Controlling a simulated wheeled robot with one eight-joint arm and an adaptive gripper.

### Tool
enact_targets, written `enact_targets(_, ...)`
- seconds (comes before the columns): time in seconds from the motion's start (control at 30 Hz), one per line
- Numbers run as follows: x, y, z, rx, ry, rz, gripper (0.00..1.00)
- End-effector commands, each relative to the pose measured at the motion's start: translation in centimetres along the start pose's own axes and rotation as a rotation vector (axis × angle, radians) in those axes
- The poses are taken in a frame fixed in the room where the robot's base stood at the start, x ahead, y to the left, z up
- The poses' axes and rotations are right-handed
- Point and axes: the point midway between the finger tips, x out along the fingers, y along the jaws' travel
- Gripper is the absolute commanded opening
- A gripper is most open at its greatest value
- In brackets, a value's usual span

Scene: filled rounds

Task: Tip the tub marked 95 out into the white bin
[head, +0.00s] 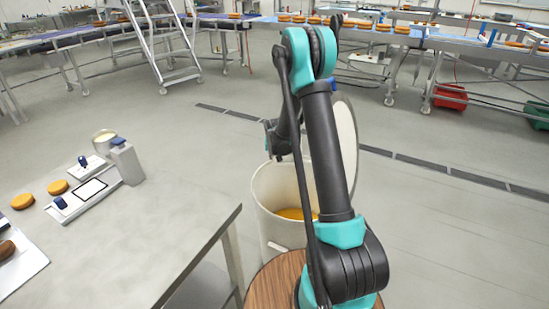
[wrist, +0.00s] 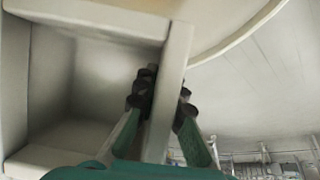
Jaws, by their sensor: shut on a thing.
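The white bin (head: 270,210) stands on the floor just past the table's right end, open at the top, with orange-yellow matter (head: 297,214) inside. Its pale round lid (head: 346,135) stands raised behind my arm. In the wrist view, my gripper (wrist: 160,95) is shut on one wall of a pale, square-sided tub (wrist: 178,60). The inside of the tub faces the camera and its visible part looks bare. No marking shows, so I cannot read 95. In the head view my arm hides the tub and the fingertips. A curved pale rim (wrist: 240,35) shows beside the tub.
Conveyors and a step ladder (head: 160,45) stand behind.

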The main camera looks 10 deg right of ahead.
Motion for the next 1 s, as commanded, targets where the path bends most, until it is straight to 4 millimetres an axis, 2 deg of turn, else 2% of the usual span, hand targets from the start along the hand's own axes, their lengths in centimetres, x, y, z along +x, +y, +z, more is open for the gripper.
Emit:
enact_targets(0.17,0.4,0.0,0.2,-0.002,-0.203,0.0,0.0)
enact_targets(0.6,-3.2,0.0,0.3,-0.007,-0.679,0.0,0.0)
enact_targets(0.8,-4.6,0.0,0.5,-0.009,-0.812,0.0,0.0)
enact_targets(1.0,-5.1,0.0,0.6,-0.01,-0.857,0.001,0.0)
